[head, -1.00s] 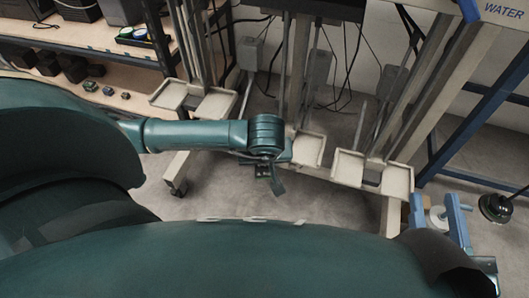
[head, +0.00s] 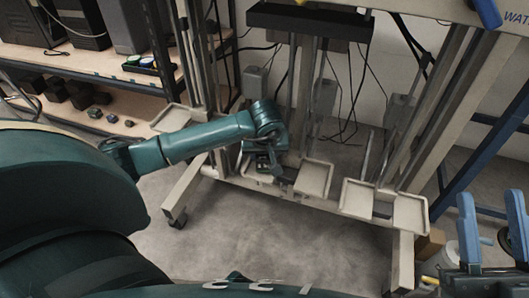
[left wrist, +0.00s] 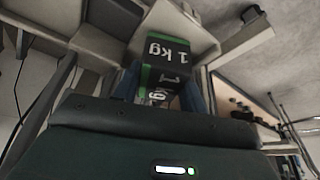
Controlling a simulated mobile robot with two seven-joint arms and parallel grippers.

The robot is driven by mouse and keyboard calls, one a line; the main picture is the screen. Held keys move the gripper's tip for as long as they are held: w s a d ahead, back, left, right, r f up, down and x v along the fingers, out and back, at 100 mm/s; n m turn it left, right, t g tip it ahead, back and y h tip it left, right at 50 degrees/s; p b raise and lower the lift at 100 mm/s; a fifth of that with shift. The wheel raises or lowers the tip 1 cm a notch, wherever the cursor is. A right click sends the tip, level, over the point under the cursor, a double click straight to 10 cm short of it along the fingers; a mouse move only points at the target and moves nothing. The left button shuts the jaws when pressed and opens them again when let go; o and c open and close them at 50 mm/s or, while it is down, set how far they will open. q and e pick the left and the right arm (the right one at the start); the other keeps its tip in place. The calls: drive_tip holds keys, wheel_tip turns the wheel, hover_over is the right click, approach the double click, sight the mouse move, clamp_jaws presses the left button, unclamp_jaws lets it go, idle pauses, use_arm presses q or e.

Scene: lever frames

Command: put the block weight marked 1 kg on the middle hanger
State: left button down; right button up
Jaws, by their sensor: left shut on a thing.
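The block weight marked 1 kg (left wrist: 168,62) is dark with green edges and sits between the blue fingers of my left gripper in the left wrist view. In the head view my left gripper (head: 268,163) is shut on it at the middle pair of trays, and the block is mostly hidden. The left tray of that pair (head: 256,177) is partly covered by the gripper; the right tray (head: 314,179) looks empty. I cannot tell whether the block touches a tray. My right gripper (head: 494,222) is open and empty at the lower right.
The right-hand pair of trays (head: 371,203) looks empty. A left tray (head: 171,118) is partly behind my left arm. Shelves (head: 95,62) with several dark weights stand at the left. Upright posts and cables rise behind the trays. Open floor lies in front.

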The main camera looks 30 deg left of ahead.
use_arm(q)
drive_tip(key=shift+w+f, duration=0.1)
drive_tip(key=shift+f, duration=0.1)
use_arm(e)
drive_tip(key=shift+r+n+y, duration=0.3)
use_arm(q)
drive_tip(key=c, duration=1.3)
unclamp_jaws()
drive_tip(key=shift+f, duration=0.25)
drive_tip(key=shift+o, duration=1.1)
use_arm(e)
drive_tip(key=shift+s+r, duration=0.1)
use_arm(q)
drive_tip(key=shift+r, duration=0.1)
